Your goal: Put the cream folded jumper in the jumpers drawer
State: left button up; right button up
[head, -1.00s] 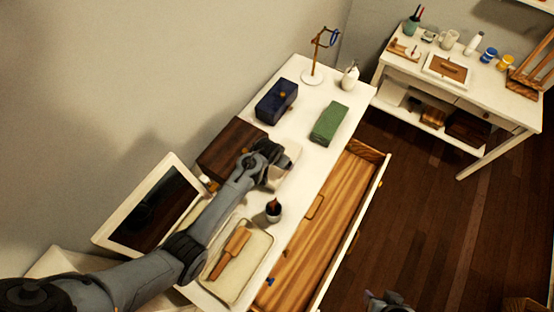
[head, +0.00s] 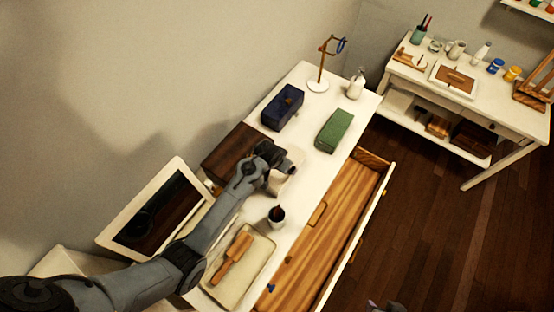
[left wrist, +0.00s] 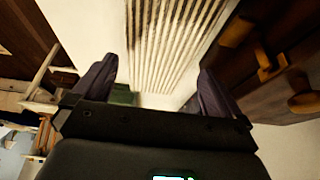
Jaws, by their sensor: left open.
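The cream folded jumper (head: 290,184) lies on the white dresser top, partly hidden by my left gripper (head: 288,167). In the left wrist view, a pale ribbed surface (left wrist: 170,40), apparently the jumper, shows ahead between the two separated fingers of my left gripper (left wrist: 158,75). The fingers are open, and I cannot tell whether they touch it. The drawer (head: 345,205) below the dresser top is pulled out, its wooden floor mostly bare. Only a dark bit of what looks like my right gripper (head: 374,306) shows at the bottom edge; its jaws cannot be made out.
A dark brown box (head: 236,152) stands just left of the jumper. A dark cup (head: 277,215) and a tray (head: 258,268) with a wooden brush (head: 233,256) are in front.

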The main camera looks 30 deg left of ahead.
pick_arm(q)
jog(key=v, duration=0.8)
jog(key=shift+r, duration=0.4)
jog(key=shift+s, duration=0.1)
